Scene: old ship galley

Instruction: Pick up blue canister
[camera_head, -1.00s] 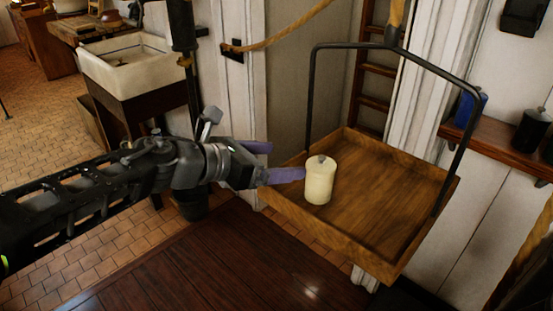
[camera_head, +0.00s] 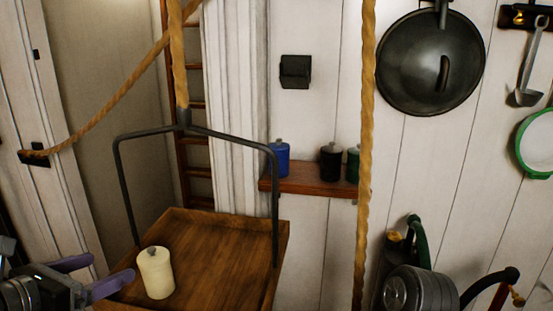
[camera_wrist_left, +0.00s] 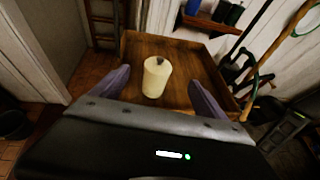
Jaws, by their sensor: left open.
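The blue canister (camera_head: 280,158) stands upright at the left end of a wall shelf (camera_head: 318,187), behind the tray's metal frame. It also shows in the left wrist view (camera_wrist_left: 193,6), cut by the top edge. A cream canister (camera_head: 156,272) stands on a hanging wooden tray (camera_head: 240,240). My left gripper (camera_head: 103,275) is open at the lower left of the head view, its purple fingers close to the cream canister. In the left wrist view the cream canister (camera_wrist_left: 156,77) is beyond and between the spread fingers (camera_wrist_left: 158,90), and I see no grip on it. My right gripper is not in view.
A black canister (camera_head: 330,162) and a green canister (camera_head: 353,165) stand to the right on the shelf. The tray's dark metal frame (camera_head: 276,210) and a vertical rope (camera_head: 364,150) cross the space before the shelf. A black lidded pan (camera_head: 430,60) hangs on the wall.

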